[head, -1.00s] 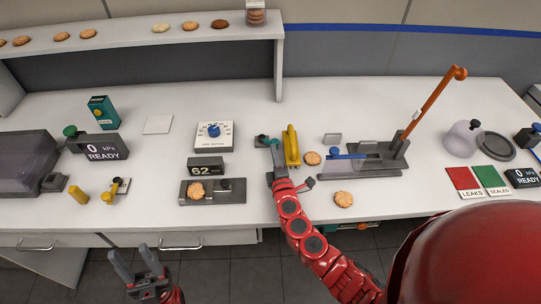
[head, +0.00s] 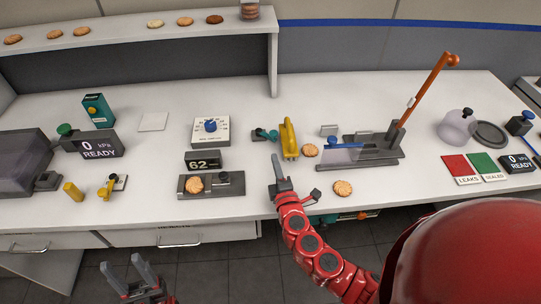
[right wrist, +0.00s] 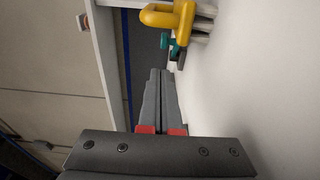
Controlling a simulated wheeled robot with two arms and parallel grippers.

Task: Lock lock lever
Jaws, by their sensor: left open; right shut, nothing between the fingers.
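A small teal lever fitting (head: 271,135) sits on the counter just left of a yellow handle (head: 288,140). In the right wrist view the teal fitting (right wrist: 168,41) shows just beyond my fingertips, beside the yellow handle (right wrist: 165,16). My right gripper (head: 275,160) is shut and empty, in front of the fitting and apart from it; its closed fingers (right wrist: 160,76) also show in the right wrist view. My left gripper (head: 124,272) is open and empty, low in front of the counter. I cannot tell the exact angle of the lever.
A press with a long orange lever (head: 431,85) stands to the right, the lever raised. Biscuits (head: 343,187) lie near my right arm. A dial box (head: 211,132) and a scale (head: 210,184) stand to the left. The counter behind the fitting is clear.

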